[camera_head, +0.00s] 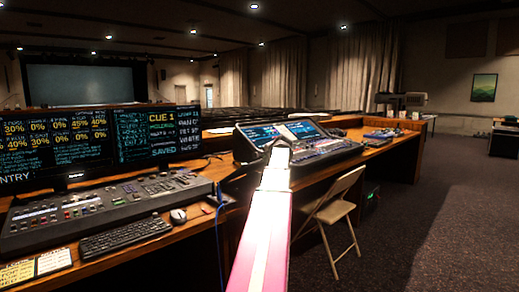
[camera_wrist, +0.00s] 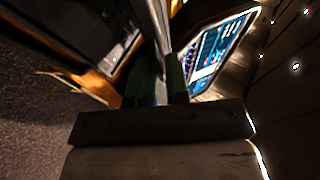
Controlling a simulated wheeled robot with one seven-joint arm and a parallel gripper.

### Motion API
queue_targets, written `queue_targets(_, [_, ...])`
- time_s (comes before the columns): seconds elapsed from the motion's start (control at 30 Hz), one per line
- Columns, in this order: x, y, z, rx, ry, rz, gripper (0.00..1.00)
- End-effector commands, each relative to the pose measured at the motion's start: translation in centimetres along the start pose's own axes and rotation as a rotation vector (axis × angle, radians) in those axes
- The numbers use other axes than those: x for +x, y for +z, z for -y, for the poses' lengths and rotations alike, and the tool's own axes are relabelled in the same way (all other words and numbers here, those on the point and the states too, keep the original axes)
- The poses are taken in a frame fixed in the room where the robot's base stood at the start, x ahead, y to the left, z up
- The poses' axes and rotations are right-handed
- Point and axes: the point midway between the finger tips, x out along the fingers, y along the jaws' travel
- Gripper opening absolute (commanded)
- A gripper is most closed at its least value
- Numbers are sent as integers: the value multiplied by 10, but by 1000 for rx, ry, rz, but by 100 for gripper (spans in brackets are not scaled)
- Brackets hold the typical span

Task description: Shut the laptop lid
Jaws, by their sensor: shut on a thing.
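My gripper (camera_wrist: 159,76) has its two green-sided fingers closed on a thin panel seen almost edge-on in the wrist view, which looks like the laptop lid (camera_wrist: 158,28). The panel runs up and away from between the fingers. The laptop cannot be made out clearly in the head view; my arm covers part of that spot. How far the lid is tilted cannot be told.
The mixing console (camera_head: 335,150) has lit screens; a lit screen (camera_wrist: 222,48) shows right of my gripper in the wrist view. A second console (camera_head: 110,205), keyboard (camera_head: 125,236) and mouse (camera_head: 178,216) lie on the left desk. A folding chair (camera_head: 335,210) stands right of my arm. Carpet at right is open.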

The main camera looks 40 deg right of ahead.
Motion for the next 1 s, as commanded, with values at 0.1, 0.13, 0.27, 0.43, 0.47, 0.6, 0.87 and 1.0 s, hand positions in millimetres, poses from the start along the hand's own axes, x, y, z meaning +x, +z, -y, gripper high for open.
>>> queue_targets(0.1, [0,2,-25,35,-74,0,0])
queue_targets(0.13, [0,2,-30,41,-91,1,0])
queue_targets(0.27, [3,3,-47,69,-160,2,0])
queue_targets(0.43, [8,4,-66,87,-208,3,0])
queue_targets(0.47, [9,4,-70,87,-207,3,0])
queue_targets(0.6, [13,6,-84,85,-206,3,0])
queue_targets(0.87, [23,10,-109,84,-205,5,0])
queue_targets(1.0, [27,11,-117,83,-204,6,0])
